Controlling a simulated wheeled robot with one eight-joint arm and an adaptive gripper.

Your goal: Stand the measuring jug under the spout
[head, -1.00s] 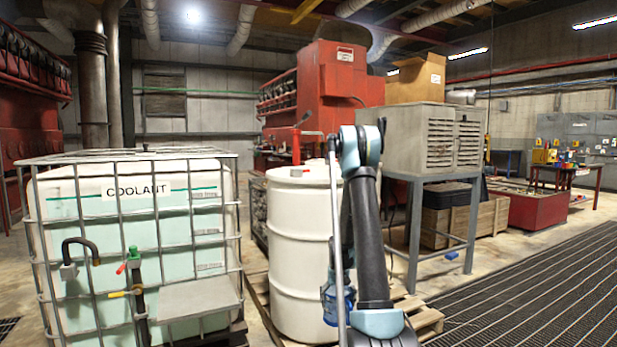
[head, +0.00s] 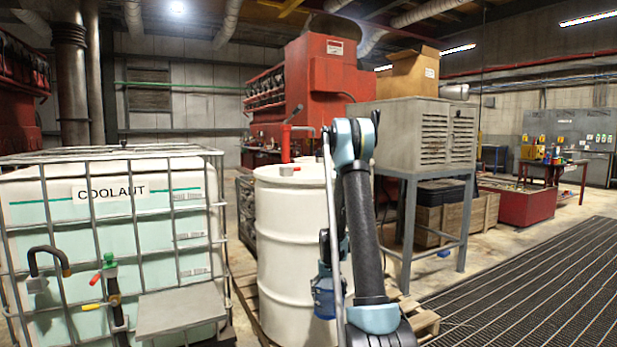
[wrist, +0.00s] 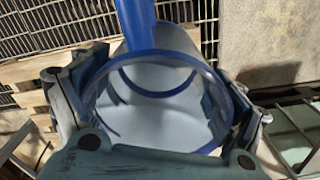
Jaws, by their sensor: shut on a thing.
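The measuring jug (head: 325,297) is a translucent blue vessel low in the head view, beside the white drum and partly hidden by my arm. The wrist view looks into its open mouth (wrist: 160,125), which appears empty, with the blue handle (wrist: 136,22) at the top. My gripper (head: 326,258) is shut on the jug, with a finger on each side. On the coolant tank (head: 100,240) are a black curved pipe (head: 48,256) and a tap (head: 110,285) with coloured levers. The jug is well right of both.
A grey shelf (head: 180,313) sits at the tank's front. The white drum (head: 290,245), with a red pump (head: 286,140) on top, stands between tank and arm on a wooden pallet (head: 425,322). A metal stand (head: 407,225) is behind my arm. The grated floor (head: 530,290) at right is clear.

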